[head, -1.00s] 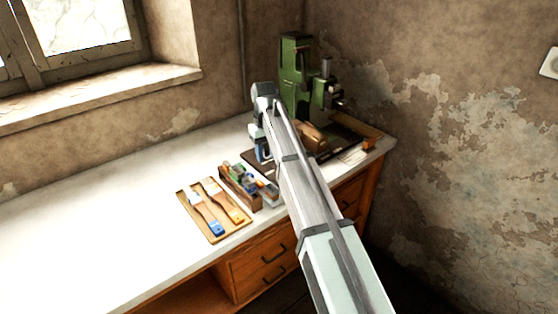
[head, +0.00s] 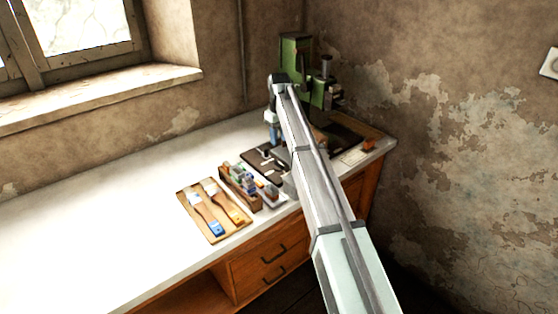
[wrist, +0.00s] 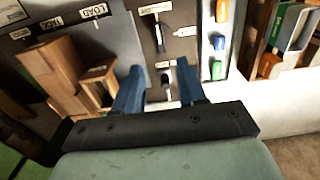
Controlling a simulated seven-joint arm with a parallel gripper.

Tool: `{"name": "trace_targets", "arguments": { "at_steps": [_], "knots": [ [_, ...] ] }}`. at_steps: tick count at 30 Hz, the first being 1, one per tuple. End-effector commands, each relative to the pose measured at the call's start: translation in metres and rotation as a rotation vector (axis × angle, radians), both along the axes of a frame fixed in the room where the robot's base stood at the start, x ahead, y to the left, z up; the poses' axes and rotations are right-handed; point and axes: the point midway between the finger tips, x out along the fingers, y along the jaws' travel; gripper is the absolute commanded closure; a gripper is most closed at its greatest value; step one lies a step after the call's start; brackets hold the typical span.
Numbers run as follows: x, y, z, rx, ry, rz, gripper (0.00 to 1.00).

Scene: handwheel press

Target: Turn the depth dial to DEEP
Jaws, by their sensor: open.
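The green press (head: 296,60) stands at the back corner of the bench, partly behind my arm. A dark control panel (head: 262,157) lies on the bench in front of it. In the wrist view this panel (wrist: 147,14) carries a dark lever-like control (wrist: 157,32) and a small dark control with a pale mark (wrist: 166,78). The small control shows between my fingertips; contact cannot be told. The small plates' lettering is unreadable, so I cannot tell which control is the depth dial. My gripper (wrist: 157,72) is open, with blue fingers apart; it also shows in the head view (head: 271,135).
Wooden blocks (wrist: 50,75) stand left in the wrist view, near a LOAD label (wrist: 95,11). Coloured items (wrist: 219,42) lie to the right, beside a wooden box (wrist: 262,35). Two brushes lie on a board (head: 190,200). The bench's left side (head: 90,220) is clear.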

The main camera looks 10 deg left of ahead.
Motion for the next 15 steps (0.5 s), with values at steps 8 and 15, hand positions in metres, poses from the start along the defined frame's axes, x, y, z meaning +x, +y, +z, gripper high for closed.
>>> {"name": "trace_targets", "arguments": {
  "at_steps": [8, 15],
  "knots": [
    [-0.001, 0.000, -0.051, -0.001, 0.002, -0.001, 0.60],
    [-0.001, 0.000, -0.086, -0.001, 0.001, -0.001, 0.60]
  ]
}}
